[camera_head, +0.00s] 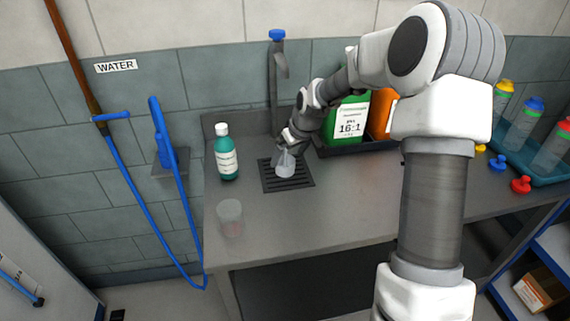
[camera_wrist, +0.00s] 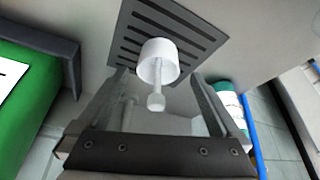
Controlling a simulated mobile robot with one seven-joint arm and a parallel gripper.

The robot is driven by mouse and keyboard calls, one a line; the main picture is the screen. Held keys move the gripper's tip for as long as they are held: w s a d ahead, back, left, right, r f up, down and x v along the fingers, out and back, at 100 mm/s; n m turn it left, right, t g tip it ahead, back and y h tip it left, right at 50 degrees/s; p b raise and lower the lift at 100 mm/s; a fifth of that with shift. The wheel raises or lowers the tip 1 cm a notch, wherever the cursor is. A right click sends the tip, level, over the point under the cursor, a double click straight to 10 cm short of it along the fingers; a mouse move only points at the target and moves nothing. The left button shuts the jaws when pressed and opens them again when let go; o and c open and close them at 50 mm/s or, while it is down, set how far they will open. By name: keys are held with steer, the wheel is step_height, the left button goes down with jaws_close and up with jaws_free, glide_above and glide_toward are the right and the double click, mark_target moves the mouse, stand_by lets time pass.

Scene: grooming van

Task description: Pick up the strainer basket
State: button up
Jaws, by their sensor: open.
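The strainer basket (camera_head: 286,169), a small whitish cup with a thin knobbed stem, is at the black slotted drain grate (camera_head: 300,182) on the grey counter. In the wrist view the basket (camera_wrist: 158,58) shows in front of the grate (camera_wrist: 205,32), its stem and knob pointing towards my gripper. My gripper (camera_wrist: 160,76) is open, with one finger on each side of the stem in the picture. I cannot tell whether either finger touches it. In the head view my gripper (camera_head: 287,147) is just above the basket and partly hides its top.
A teal bottle (camera_head: 227,158) stands left of the grate, and a clear cup (camera_head: 230,218) nearer the front. A green jug (camera_head: 345,132) and an orange container (camera_head: 381,118) stand in a dark tray to the right. A tap (camera_head: 278,80) rises behind. The middle counter is clear.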

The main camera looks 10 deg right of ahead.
mark_target(285, 157)
steer(key=x, duration=0.4)
steer(key=shift+w+f, duration=0.2)
steer(key=shift+w, duration=0.2)
steer(key=c, duration=1.5)
steer(key=shift+r, duration=0.65)
step_height(285, 157, up, 2)
steer(key=shift+r, duration=0.25)
steer(key=shift+s+d+r+p, duration=0.35)
steer(key=shift+s+d+r, duration=0.65)
steer(key=shift+d+r, duration=0.6)
steer(key=shift+s+d+r+p, duration=0.35)
steer(key=shift+s+d+r, duration=0.65)
steer(key=shift+d+r, duration=0.55)
steer(key=shift+s+d+r+p, duration=0.35)
steer(key=shift+s+d+r, duration=0.65)
steer(key=shift+d+r, duration=0.6)
